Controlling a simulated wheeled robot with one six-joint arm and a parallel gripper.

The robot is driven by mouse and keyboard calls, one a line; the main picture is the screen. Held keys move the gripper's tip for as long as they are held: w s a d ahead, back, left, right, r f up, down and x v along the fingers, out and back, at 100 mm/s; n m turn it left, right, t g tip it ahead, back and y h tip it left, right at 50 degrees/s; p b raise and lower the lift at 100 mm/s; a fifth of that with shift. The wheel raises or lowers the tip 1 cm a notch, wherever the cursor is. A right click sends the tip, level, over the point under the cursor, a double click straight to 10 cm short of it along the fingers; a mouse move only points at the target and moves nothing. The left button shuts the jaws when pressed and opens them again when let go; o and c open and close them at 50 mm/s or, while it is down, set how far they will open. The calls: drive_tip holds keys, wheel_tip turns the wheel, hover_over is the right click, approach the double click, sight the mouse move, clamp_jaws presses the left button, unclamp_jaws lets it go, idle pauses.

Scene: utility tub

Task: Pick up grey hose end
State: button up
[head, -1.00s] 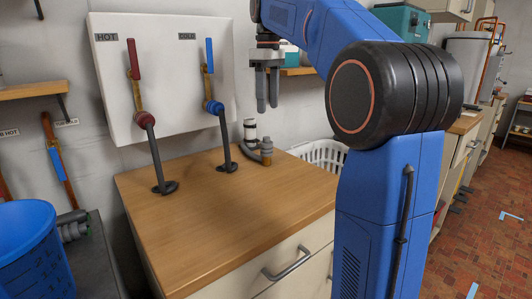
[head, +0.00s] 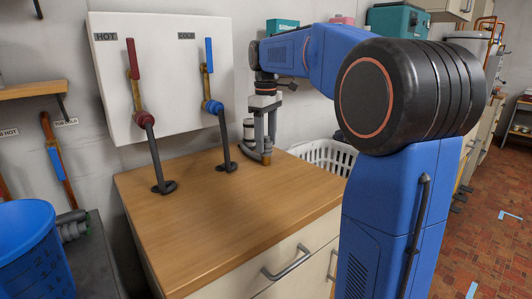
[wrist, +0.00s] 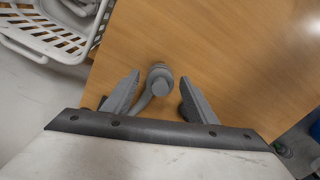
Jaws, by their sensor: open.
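The grey hose end (wrist: 160,78) stands on the wooden counter, its round tip facing the camera in the wrist view. Its hose curves down from it toward the bottom of that view. My gripper (wrist: 154,92) is open, with one finger on each side of the hose end and a gap on both sides. In the head view my gripper (head: 264,145) points down at the back right of the counter.
A white basket (head: 325,155) stands beyond the counter's right edge. Hot (head: 144,118) and cold (head: 213,106) valves with dark pipes rise at the back left of the wooden counter (head: 215,215). The counter's front is clear. A blue bucket (head: 30,250) stands at left.

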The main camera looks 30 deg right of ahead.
drive_tip(key=shift+f, duration=0.7)
drive_tip(key=shift+c, duration=0.7)
drive_tip(key=c, duration=0.9)
drive_tip(key=shift+c, duration=0.2)
